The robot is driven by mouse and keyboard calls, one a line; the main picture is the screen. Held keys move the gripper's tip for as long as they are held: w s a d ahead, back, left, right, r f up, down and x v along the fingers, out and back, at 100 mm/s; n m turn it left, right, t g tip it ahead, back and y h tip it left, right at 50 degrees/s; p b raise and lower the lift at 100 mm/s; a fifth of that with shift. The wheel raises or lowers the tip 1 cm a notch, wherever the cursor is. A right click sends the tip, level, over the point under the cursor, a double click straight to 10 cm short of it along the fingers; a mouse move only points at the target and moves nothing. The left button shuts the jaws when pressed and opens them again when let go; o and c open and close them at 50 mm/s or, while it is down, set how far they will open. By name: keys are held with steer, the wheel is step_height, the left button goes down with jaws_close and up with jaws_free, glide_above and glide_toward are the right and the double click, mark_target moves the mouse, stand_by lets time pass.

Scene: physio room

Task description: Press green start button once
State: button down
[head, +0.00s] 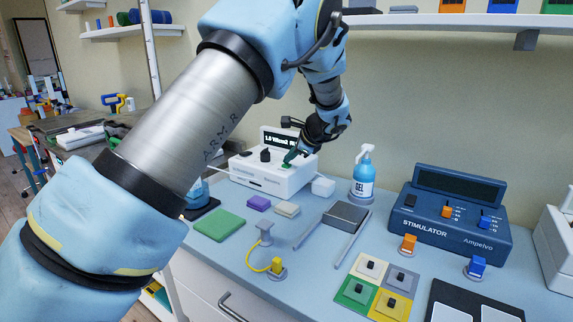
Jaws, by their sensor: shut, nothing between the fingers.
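The green start button (286,165) is on the top of a white box-shaped device (263,181) at the back of the blue counter. The device has a black knob (265,155) and a dark display with light text behind. My gripper (290,157) is shut and empty. Its fingertips are right at the green button, pointing down. I cannot tell whether they touch or press it.
A blue gel bottle (364,174) stands right of the device. A dark blue stimulator (450,215) is farther right. A green pad (219,225), a purple block (258,203) and a grey weighing-like plate (345,215) lie in front. A shelf (455,20) hangs above.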

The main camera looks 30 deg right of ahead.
mark_target(290, 168)
steer(key=shift+r+p, duration=0.65)
steer(key=shift+r, duration=0.35)
step_height(290, 168, up, 5)
steer(key=p, duration=0.3)
steer(key=shift+p, duration=0.3)
stand_by(0.4)
